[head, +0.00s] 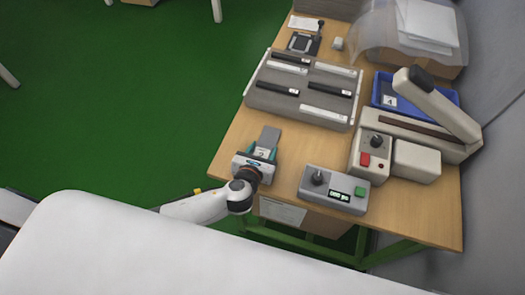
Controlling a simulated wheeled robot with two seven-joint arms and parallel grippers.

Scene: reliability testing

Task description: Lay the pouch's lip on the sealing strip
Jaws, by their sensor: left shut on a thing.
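A heat sealer (432,143) stands at the right of the table, its long pale lever arm (440,106) raised. The dark brown sealing strip (408,130) runs along its top, partly covered by the lever at the right end. My left gripper (263,152) is over the table's left front edge, well to the left of the sealer. It is shut on a small grey pouch (270,137) with a white label, which points away from me. I cannot tell which end of the pouch is its lip. My right gripper is not in view.
A grey control box (333,190) with a knob and green button stands between gripper and sealer. A grey rack (258,98) with black and white bars lies behind. A blue tray (377,99) sits behind the sealer. The wood around the gripper is clear.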

